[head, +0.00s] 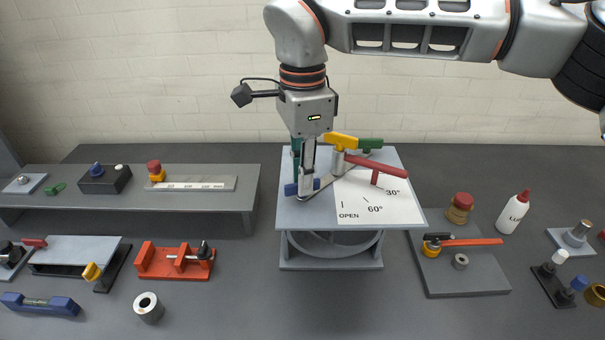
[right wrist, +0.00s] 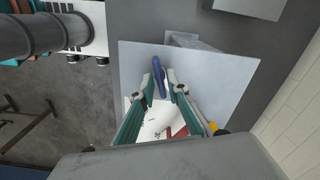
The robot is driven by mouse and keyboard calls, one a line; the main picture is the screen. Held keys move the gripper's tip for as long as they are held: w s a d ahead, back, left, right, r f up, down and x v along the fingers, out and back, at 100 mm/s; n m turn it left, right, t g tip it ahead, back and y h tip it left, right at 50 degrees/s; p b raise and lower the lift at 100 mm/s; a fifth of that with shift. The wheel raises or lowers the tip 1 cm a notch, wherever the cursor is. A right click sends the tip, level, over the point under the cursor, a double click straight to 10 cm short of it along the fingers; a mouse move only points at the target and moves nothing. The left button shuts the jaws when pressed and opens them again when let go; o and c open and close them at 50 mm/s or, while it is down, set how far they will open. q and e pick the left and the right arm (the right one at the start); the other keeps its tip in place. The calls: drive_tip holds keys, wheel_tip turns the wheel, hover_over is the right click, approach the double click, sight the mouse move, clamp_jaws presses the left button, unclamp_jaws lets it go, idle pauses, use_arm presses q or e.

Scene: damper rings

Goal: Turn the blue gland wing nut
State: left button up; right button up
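The blue gland wing nut (head: 290,189) is low on the left part of the tilted grey and white plate of the stand. Its blue bar also shows in the right wrist view (right wrist: 161,78). My right gripper (head: 305,194) points straight down over it, and blue shows on both sides of the fingers. In the right wrist view the green fingers (right wrist: 162,82) come close together on either side of the bar. Whether they press on it cannot be made out. The middle of the nut is hidden by the gripper. My left gripper is not in view.
The plate carries a yellow and green handle (head: 341,140) and a red handle (head: 376,164) close right of my gripper. A grey shelf (head: 222,201) stands left.

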clamp_jaws()
drive_tip(key=shift+m, duration=0.3)
drive_tip(key=m+b, duration=0.1)
drive_tip(key=m, duration=0.3)
drive_tip(key=o, duration=0.6)
unclamp_jaws()
drive_tip(key=shift+c, duration=0.2)
